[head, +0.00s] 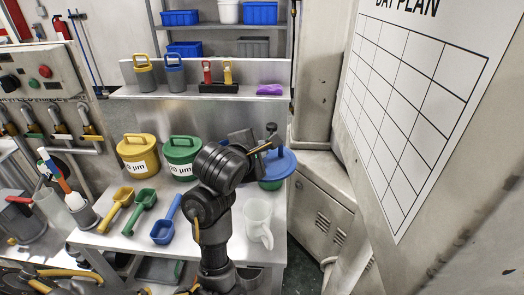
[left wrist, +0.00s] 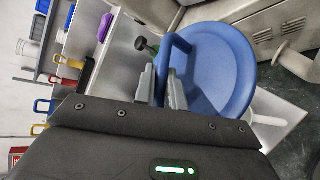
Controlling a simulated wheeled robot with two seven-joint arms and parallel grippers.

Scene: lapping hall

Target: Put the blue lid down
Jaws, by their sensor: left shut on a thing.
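The blue lid (head: 279,164) is at the right end of the metal table, a round disc with a bar handle. My left gripper (head: 262,150) is at its handle. In the left wrist view, my left gripper's fingers (left wrist: 162,88) are shut on the handle of the blue lid (left wrist: 225,68). A green-blue part (head: 270,185) shows just below the lid in the head view; the lid hides most of it, and I cannot tell whether they touch. My right gripper is not in view.
A yellow lidded tub (head: 138,158) and a green lidded tub (head: 182,158) stand left of my arm. Yellow, green and blue (head: 165,222) scoops lie in front of them. A clear jug (head: 258,222) stands near the right edge. A grey cabinet (head: 322,205) is beyond it.

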